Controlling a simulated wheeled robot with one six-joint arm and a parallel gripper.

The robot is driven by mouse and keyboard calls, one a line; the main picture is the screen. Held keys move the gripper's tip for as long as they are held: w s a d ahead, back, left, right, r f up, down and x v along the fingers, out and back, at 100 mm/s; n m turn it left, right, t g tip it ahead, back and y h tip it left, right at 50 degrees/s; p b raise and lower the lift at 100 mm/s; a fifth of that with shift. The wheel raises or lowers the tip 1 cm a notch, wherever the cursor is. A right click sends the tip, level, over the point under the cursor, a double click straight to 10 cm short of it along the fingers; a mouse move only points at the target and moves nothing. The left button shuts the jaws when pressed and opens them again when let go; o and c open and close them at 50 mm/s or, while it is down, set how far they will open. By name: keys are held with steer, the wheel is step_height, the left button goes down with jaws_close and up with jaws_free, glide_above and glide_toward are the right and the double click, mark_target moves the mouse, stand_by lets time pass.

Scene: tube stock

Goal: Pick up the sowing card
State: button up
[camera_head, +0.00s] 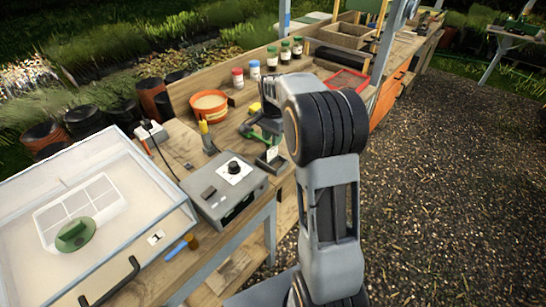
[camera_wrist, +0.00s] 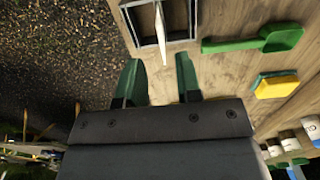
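The sowing card (camera_wrist: 161,35) shows in the wrist view as a thin white strip, seen nearly edge-on. It stands in a small dark-framed holder (camera_wrist: 128,14) at the top of that view. In the head view the card (camera_head: 272,153) is a small white piece near the bench's front edge, right of the grey control box. My gripper (camera_wrist: 157,63) is open, with green fingertips on either side of the card's near end. I see gaps on both sides and no contact. In the head view my arm hides most of the gripper.
A green scoop (camera_wrist: 262,40) and a yellow-green sponge (camera_wrist: 276,85) lie beside the holder. A grey control box (camera_head: 225,190) and a clear-lidded case (camera_head: 150,215) stand left. An orange bowl (camera_head: 208,106) and several small bottles stand further back. Gravel ground lies right of the bench.

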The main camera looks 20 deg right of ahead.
mark_target(272, 153)
steer(key=shift+w+d+f+p, duration=0.1)
steer(key=shift+f+p, duration=0.05)
steer(key=shift+f, duration=1.85)
steer(key=shift+w+f+p, duration=0.1)
steer(key=shift+f+p, duration=0.05)
steer(key=shift+f, duration=1.85)
steer(key=shift+c, duration=0.2)
jaws_close()
